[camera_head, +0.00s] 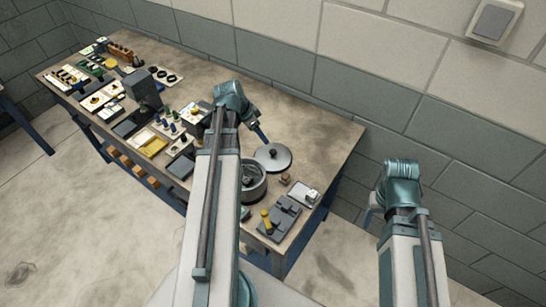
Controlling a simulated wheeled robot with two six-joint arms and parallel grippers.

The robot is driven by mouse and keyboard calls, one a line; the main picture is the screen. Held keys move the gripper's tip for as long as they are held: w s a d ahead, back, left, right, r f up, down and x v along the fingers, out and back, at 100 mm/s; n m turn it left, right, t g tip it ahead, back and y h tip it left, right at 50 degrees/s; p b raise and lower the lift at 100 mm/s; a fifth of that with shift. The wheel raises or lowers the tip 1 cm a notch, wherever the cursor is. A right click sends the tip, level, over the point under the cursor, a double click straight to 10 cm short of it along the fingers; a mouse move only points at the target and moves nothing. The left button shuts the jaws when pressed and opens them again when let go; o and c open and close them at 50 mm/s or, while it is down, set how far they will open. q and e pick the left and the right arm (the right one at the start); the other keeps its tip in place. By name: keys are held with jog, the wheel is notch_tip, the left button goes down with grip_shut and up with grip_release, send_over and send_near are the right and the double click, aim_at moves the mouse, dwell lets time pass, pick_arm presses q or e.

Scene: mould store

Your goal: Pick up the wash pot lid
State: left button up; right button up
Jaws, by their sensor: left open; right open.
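The wash pot lid (278,162) is a flat grey disc with a dark knob. It lies on the bench near its right end, just behind the round grey pot (260,191). My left gripper (263,138) is just above and behind the lid in the picture, open and apparently empty. Its fingers are small, and I cannot tell whether they touch the lid. My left arm hides part of the pot's left side. My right gripper (368,218) is off the bench's right end, partly hidden behind my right arm, open with nothing visible in it.
A dark grey block with a yellow piece (266,219), a small brown piece (285,178) and a pale box (303,194) lie close to the pot. The bench's (330,140) back right is clear. Many small items crowd its left. A block wall stands behind.

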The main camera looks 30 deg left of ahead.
pick_arm(q)
jog(key=b, duration=0.7)
send_near(273, 151)
jog(key=x, duration=0.2)
jog(key=shift+s+d+f, duration=0.1)
jog(key=shift+f, duration=0.25)
jog(key=shift+w+d+f+b, duration=0.15)
jog(key=shift+w+f+b, duration=0.1)
jog(key=shift+f+b, duration=0.15)
jog(key=b+x, duration=0.4)
jog(key=shift+a+f, duration=0.15)
jog(key=shift+a, duration=0.05)
jog(key=shift+w+d+f+b, duration=0.15)
jog(key=shift+w+f+b, duration=0.1)
jog(key=shift+f+b, duration=0.25)
jog(key=shift+r, duration=0.15)
grip_shut()
